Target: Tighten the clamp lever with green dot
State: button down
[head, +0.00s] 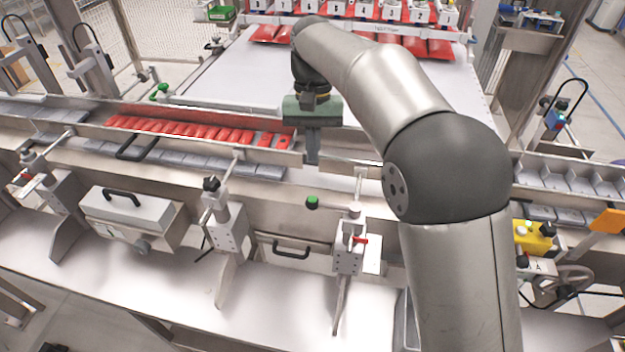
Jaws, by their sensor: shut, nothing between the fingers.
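A clamp lever with a green end (312,202) sticks out to the left from the top of a metal clamp block (349,240) on the front rail, at the lower middle of the head view. Another green-tipped handle (160,89) shows farther back on the left. My gripper (313,158) points down behind and above the near lever, close to the rail. Its fingers are shut and empty, and appear apart from the lever. My arm comes in from the right and hides part of the rail.
Similar clamps with black knobs (211,184) stand along the front rail to the left. A row of red packs (190,131) lies in the channel beside my gripper. A black drawer handle (290,249) sits below. A yellow box (533,237) is at the right.

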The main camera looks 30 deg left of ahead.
aim_at(332, 206)
jog(key=s+d+f, duration=0.2)
jog(key=s+f, duration=0.2)
jog(key=shift+d, duration=0.25)
jog(key=shift+f, duration=0.1)
jog(key=shift+s, duration=0.15)
